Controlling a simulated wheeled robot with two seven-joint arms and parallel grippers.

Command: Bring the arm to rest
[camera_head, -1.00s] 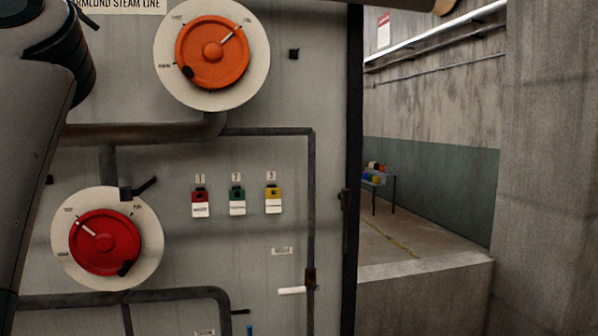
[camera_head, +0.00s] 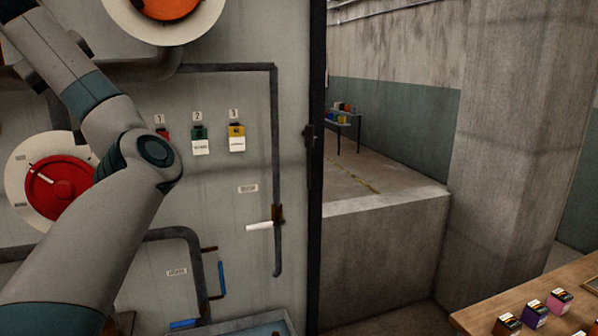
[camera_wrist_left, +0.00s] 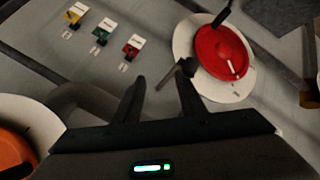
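My left arm (camera_head: 120,130) comes in from the left in the head view and bends in front of the steam panel (camera_head: 235,85). Its gripper is outside that view. In the left wrist view my left gripper (camera_wrist_left: 160,85) shows two dark fingers spread apart, with nothing between them. Beyond the fingers are the red dial (camera_wrist_left: 222,53) on its white plate and a dark lever (camera_wrist_left: 180,72). My right arm and gripper are in neither view.
Red, green and yellow tags (camera_head: 199,140) hang on the panel, with pipes around them. A white-handled valve (camera_head: 260,226) and a blue handle (camera_head: 221,279) sit lower. An orange dial (camera_wrist_left: 14,152) is near the wrist. A wooden table (camera_head: 480,318) with small boxes stands at lower right.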

